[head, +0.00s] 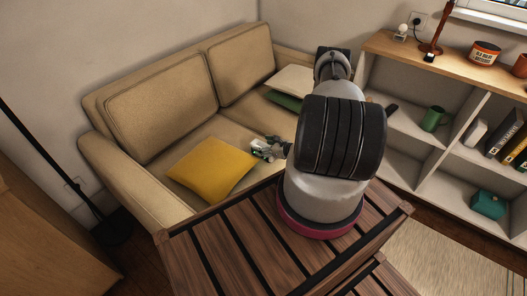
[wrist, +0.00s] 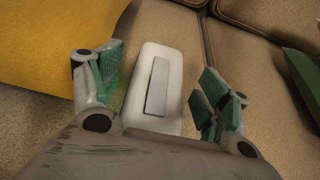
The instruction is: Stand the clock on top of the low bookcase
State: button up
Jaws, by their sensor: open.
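A white, rounded block with a grey inset panel (wrist: 152,112) lies on the sofa seat in the wrist view. It looks like the clock from its back or underside; no dial shows. My gripper (wrist: 161,72) is open, with its green-padded fingers on either side of the block. A gap shows on the right, while the left finger is close to the block's edge. The near end of the block is hidden by my gripper body. In the head view my gripper (head: 264,149) is low over the sofa, beside the yellow cushion. The low bookcase (head: 446,66) stands at the right.
The yellow cushion (head: 211,168) lies left of my gripper. White (head: 291,80) and green (head: 284,100) cushions lie at the sofa's right end. The bookcase top holds a wooden lamp (head: 436,32), a labelled pot (head: 484,53) and an orange pot (head: 520,66). A slatted table (head: 240,245) is in front.

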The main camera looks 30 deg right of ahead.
jog(key=shift+w, duration=0.1)
jog(key=shift+c, duration=0.4)
jog(key=shift+a, duration=0.1)
jog(key=c, duration=1.1)
jog(key=shift+c, duration=0.6)
